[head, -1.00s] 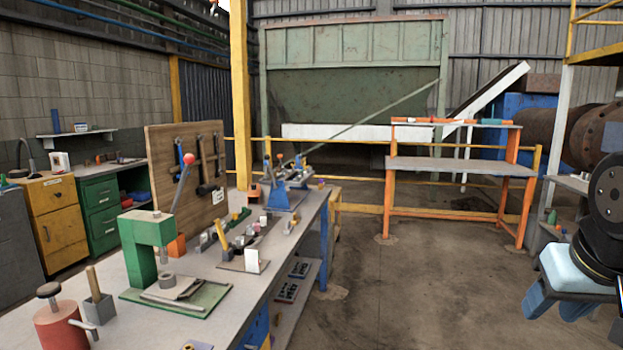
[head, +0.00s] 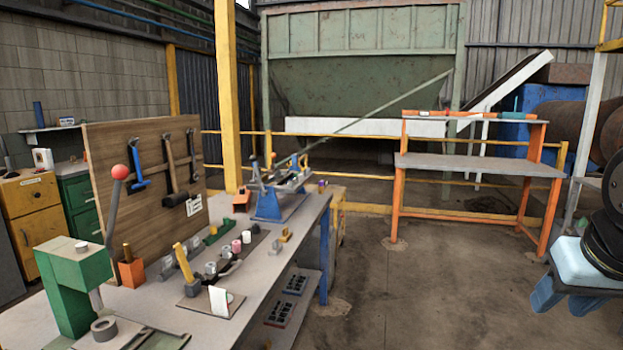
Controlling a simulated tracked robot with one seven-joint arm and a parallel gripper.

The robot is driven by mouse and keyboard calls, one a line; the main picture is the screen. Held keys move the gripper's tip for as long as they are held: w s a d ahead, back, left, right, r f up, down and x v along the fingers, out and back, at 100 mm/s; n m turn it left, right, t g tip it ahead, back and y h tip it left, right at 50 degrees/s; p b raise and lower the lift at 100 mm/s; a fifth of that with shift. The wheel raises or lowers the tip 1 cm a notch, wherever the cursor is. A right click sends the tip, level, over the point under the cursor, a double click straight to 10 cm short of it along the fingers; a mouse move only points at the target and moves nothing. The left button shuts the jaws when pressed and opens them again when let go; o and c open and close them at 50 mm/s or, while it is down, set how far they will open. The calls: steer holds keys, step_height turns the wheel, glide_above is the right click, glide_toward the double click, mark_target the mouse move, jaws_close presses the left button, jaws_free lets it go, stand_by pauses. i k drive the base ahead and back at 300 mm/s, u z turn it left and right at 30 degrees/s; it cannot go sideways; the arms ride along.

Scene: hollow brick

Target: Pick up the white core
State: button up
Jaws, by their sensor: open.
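A small white cylinder (head: 247,237), which looks like the white core, stands on the long grey workbench (head: 268,293), just right of a pink cylinder (head: 236,246). It is small in the head view and its details cannot be made out. My gripper (head: 558,300), a pale blue body with blue fingers below black arm joints, shows at the right edge. It is open, with nothing seen between its fingers. It is well to the right of the bench and far from the white cylinder.
A green press (head: 70,285), a wooden tool board (head: 130,190), a yellow-handled tool (head: 183,262), an upright white card (head: 218,300) and a blue fixture (head: 280,203) stand on the bench. An orange-legged table (head: 470,168) stands farther back. The floor between is clear.

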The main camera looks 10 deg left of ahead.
mark_target(247, 236)
steer(key=z, duration=0.05)
steer(key=i, duration=1.1)
steer(key=u, duration=0.9)
steer(key=k, duration=0.95)
steer(key=u, duration=0.2)
steer(key=i, duration=0.95)
steer(key=z, duration=0.1)
